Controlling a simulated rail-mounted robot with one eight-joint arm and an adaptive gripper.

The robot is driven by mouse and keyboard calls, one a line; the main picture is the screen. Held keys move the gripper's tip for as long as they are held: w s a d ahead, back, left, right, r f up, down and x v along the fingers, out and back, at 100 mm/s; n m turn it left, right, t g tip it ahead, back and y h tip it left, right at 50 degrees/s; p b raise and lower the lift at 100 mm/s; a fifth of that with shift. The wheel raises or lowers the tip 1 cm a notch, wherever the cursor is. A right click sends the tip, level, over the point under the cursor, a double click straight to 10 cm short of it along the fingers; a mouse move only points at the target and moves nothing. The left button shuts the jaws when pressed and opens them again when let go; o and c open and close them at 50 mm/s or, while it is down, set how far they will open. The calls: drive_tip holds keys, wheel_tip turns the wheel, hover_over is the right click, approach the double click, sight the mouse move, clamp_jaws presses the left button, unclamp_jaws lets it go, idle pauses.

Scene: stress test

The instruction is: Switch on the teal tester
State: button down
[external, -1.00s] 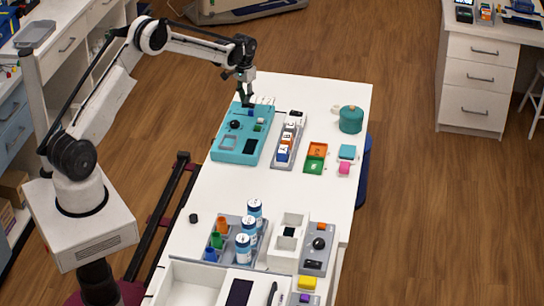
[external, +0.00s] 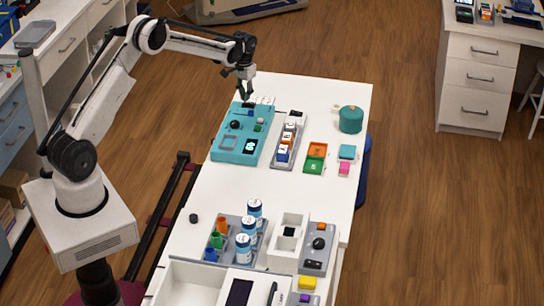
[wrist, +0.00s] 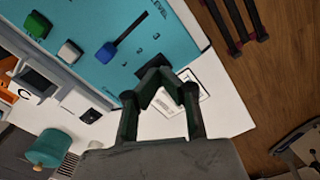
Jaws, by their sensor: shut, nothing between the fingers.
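The teal tester (external: 226,147) lies on the white table, with a black knob (external: 235,125) and a small screen (external: 250,146) that shows light marks on dark. In the wrist view its teal face (wrist: 165,35) carries a blue slider (wrist: 106,52) in a slot by the word LEVEL, and a white and a green button. My gripper (external: 246,98) is shut and empty at the tester's far end. In the wrist view its fingertips (wrist: 160,82) meet over the tester's edge, by a dark part mostly hidden behind them. I cannot tell whether they touch it.
A grey rack of labelled blocks (external: 289,137) stands close right of the tester. Beyond it are an orange and green tray (external: 316,157) and a teal pot (external: 350,119). Bottles (external: 255,210) and bins stand nearer.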

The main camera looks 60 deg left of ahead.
drive_tip(key=shift+r+p, duration=0.65)
drive_tip(key=shift+r, duration=1.95)
drive_tip(key=shift+d+r, duration=0.1)
drive_tip(key=shift+r, duration=0.05)
wheel_tip(320, 180, up, 13)
drive_tip(key=t, duration=0.2)
hover_over(245, 104)
drive_tip(key=s+d, duration=0.7)
drive_tip(key=s+d+r+m+t+b, duration=0.1)
drive_tip(key=s+d+r, duration=0.3)
drive_tip(key=s, duration=0.2)
drive_tip(key=s+d+r+m, duration=0.1)
drive_tip(key=s+d+r, duration=0.2)
drive_tip(key=s, duration=0.2)
drive_tip(key=s+d+f+t, duration=0.1)
drive_tip(key=s+d, duration=0.2)
drive_tip(key=s, duration=0.5)
drive_tip(key=s+d+f+t+b, duration=0.1)
drive_tip(key=s+d, duration=0.2)
drive_tip(key=s, duration=0.6)
drive_tip(key=s+d+f+m+t, duration=0.1)
drive_tip(key=s+d+t, duration=0.1)
drive_tip(key=s, duration=0.6)
drive_tip(key=shift+s+d+f, duration=0.3)
drive_tip(key=shift+d+f, duration=0.1)
drive_tip(key=shift+d, duration=0.1)
